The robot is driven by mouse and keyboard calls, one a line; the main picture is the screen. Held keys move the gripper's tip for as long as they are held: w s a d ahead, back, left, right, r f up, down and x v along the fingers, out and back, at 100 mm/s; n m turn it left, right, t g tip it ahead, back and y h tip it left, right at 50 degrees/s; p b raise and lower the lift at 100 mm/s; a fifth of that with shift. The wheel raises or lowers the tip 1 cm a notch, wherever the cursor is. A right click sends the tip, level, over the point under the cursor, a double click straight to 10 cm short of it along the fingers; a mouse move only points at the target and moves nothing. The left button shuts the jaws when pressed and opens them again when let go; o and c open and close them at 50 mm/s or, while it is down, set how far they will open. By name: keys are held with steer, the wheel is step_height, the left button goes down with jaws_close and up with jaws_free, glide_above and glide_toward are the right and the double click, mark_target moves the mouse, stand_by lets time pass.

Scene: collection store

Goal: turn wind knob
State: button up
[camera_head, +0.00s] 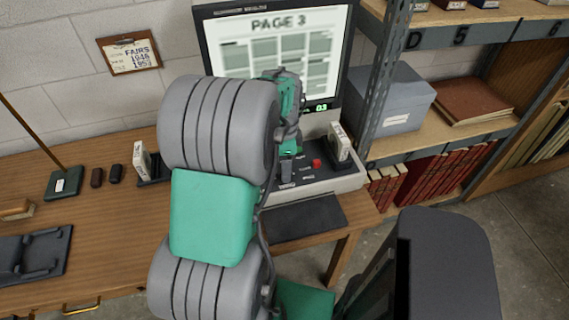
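A reader with a lit screen (278,45) reading "PAGE 3" stands on the desk, with a small green display (321,107) showing what looks like 0.3. Its control base (325,178) carries a red button (316,163) and small dark parts. I cannot make out which part is the wind knob; my arm hides part of the base. My gripper (289,160) points down over the base, left of the red button. Its fingers are too small and covered to tell whether they are open or touching anything.
White film boxes stand left (142,160) and right (340,142) of the base. A dark mat (303,219) lies in front. The metal shelf (440,140) with a grey box (391,105) and red books stands close on the right. Small items lie on the desk at left.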

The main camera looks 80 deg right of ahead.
steer(key=shift+f, duration=0.45)
steer(key=shift+c, duration=0.2)
steer(key=c, duration=1.3)
